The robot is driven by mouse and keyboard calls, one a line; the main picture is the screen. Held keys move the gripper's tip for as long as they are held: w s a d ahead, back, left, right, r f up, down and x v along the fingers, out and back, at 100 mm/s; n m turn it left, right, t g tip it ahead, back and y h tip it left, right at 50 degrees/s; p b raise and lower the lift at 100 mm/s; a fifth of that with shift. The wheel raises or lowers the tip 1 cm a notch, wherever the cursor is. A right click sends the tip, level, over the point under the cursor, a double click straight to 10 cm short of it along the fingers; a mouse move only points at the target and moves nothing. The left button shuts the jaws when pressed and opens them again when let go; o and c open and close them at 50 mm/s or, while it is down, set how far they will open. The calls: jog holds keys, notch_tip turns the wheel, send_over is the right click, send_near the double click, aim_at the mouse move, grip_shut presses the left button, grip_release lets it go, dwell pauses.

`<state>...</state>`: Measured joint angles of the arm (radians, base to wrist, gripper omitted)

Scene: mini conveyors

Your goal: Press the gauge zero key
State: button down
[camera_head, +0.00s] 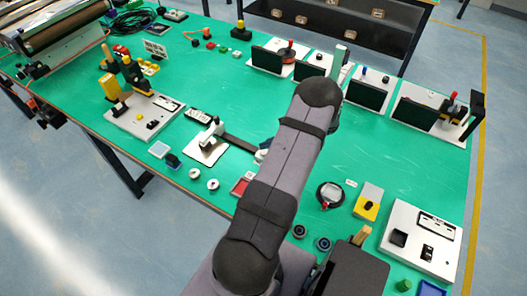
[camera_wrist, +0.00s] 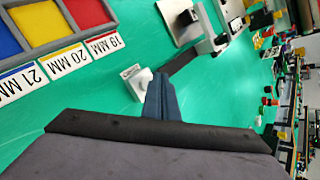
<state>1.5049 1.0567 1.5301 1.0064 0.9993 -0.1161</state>
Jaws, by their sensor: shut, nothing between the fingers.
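A gauge stand with a pale base plate (camera_head: 205,150) and a dark bar (camera_head: 239,143) sits left of my arm in the head view. In the wrist view the dark bar (camera_wrist: 182,62) runs down from the stand's white body (camera_wrist: 211,44) toward my gripper (camera_wrist: 160,75). A small white block (camera_wrist: 135,82) with a printed face stands just left of the fingertips; its print is too small to read. My gripper is shut and empty, its tips beside the block and the bar's near end. I cannot tell whether they touch. The zero key is not clearly visible.
A sorting tray with red (camera_wrist: 86,12), yellow (camera_wrist: 42,24) and blue bins and labels 19 MM, 20 MM and 21 MM lies at upper left in the wrist view. A round black dial (camera_head: 329,195) stands right of my arm. The green mat (camera_head: 385,160) has open patches.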

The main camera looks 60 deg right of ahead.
jog(key=shift+f, duration=0.15)
jog(key=shift+f+b, duration=0.3)
jog(key=shift+b, duration=0.2)
jog(key=shift+f+b, duration=0.4)
jog(key=shift+b, duration=0.05)
dwell(0.6)
jog(key=shift+r, duration=0.2)
jog(key=shift+r+p, duration=0.45)
jog(key=shift+r, duration=0.2)
jog(key=shift+r, duration=0.1)
notch_tip(320, 180, up, 5)
jog(key=p, duration=0.3)
dwell(0.6)
dwell(0.7)
